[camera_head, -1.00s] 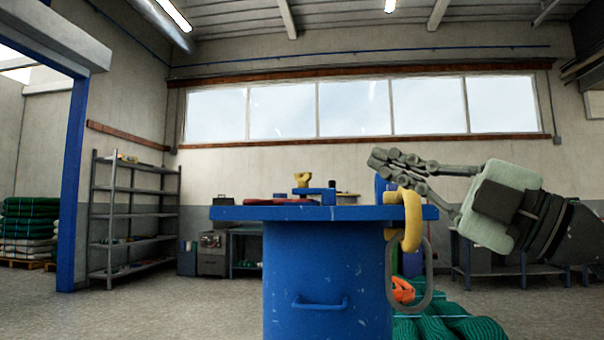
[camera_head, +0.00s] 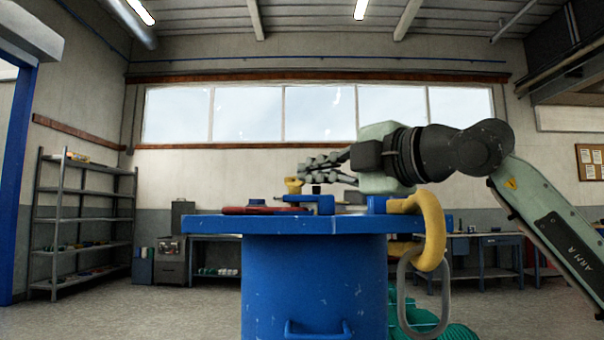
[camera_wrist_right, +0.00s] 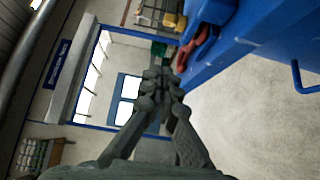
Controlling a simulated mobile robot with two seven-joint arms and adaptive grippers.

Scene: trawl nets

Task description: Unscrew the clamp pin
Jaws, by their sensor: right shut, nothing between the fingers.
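A small yellow piece (camera_head: 293,185), which looks like the head of the clamp pin, stands at a low blue bracket (camera_head: 322,204) on top of the blue drum-like stand (camera_head: 315,270). My right gripper (camera_head: 303,168) reaches in from the right above the stand. Its fingertips are shut and empty, just above and right of the yellow piece in the head view; whether they touch it I cannot tell. In the right wrist view the closed fingers (camera_wrist_right: 160,78) point toward the stand's edge, with a yellow piece (camera_wrist_right: 175,22) beyond them. My left gripper is not in view.
A thick yellow shackle (camera_head: 432,228) with a grey metal link (camera_head: 402,290) hangs at the stand's right edge. A red tool (camera_head: 262,210) lies on the top. Green netting (camera_head: 425,322) lies on the floor behind. Grey shelves (camera_head: 80,220) stand at the left wall.

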